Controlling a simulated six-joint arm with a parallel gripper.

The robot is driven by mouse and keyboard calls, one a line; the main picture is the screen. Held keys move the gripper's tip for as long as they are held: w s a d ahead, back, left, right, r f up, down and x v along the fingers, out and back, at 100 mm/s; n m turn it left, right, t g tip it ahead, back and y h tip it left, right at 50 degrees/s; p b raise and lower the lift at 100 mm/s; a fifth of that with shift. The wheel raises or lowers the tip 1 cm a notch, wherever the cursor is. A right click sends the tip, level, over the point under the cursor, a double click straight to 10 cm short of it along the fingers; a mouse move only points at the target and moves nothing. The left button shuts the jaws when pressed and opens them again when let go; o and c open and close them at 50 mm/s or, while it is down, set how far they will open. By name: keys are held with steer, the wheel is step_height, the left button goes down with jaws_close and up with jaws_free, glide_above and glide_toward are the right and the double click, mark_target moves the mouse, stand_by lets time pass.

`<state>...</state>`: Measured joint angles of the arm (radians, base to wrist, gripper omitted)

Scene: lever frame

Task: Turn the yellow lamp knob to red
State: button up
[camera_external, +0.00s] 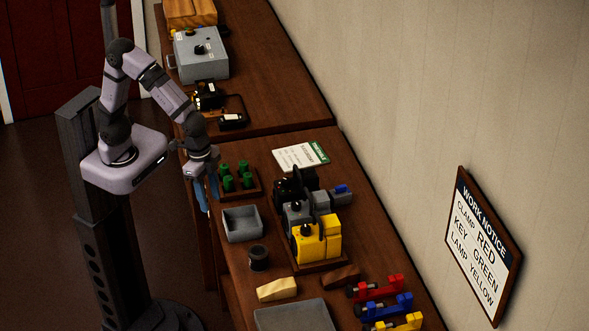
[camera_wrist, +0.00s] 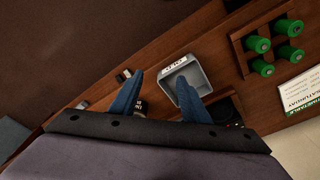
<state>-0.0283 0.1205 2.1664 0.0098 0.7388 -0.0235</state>
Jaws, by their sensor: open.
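A yellow block unit (camera_external: 318,243) with a dark knob-like part (camera_external: 306,230) on it stands at the front of a lever frame in the external view. I cannot read which way that part points, and no lamp label is legible. A grey box (camera_external: 203,62) at the back has a dark knob (camera_external: 199,49) on top; its marks are too small to read. My gripper (camera_external: 205,192) hangs at the table's left edge, well apart from both. In the wrist view my gripper (camera_wrist: 160,78) has its blue fingers apart, with nothing held between them. The lever frame does not show clearly there.
A grey tray (camera_external: 258,233) and a wooden rack (camera_external: 257,190) of green cylinders stand near my gripper. Red, blue and yellow clamp-like pieces (camera_external: 385,305) lie at the front. A wall notice (camera_external: 481,247) reads clamp RED, key GREEN, lamp YELLOW.

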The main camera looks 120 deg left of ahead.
mark_target(305, 227)
steer(key=w+a+r+n+t+p, duration=0.1)
steer(key=w+a+r+t, duration=0.15)
steer(key=w, duration=1.05)
steer(key=w+a+r+t+p, duration=0.1)
steer(key=w+a+r+p, duration=0.15)
steer(key=w, duration=1.05)
steer(key=shift+g, duration=0.25)
steer(key=shift+a+p+x, duration=0.15)
steer(key=shift+p+x, duration=0.55)
steer(key=shift+x, duration=1.15)
steer(key=shift+a+p+x, duration=0.2)
steer(key=shift+p+x, duration=0.45)
steer(key=shift+x, duration=1.25)
steer(key=shift+s, duration=0.1)
steer(key=shift+c, duration=0.3)
steer(key=shift+y, duration=0.3)
steer(key=c, duration=1)
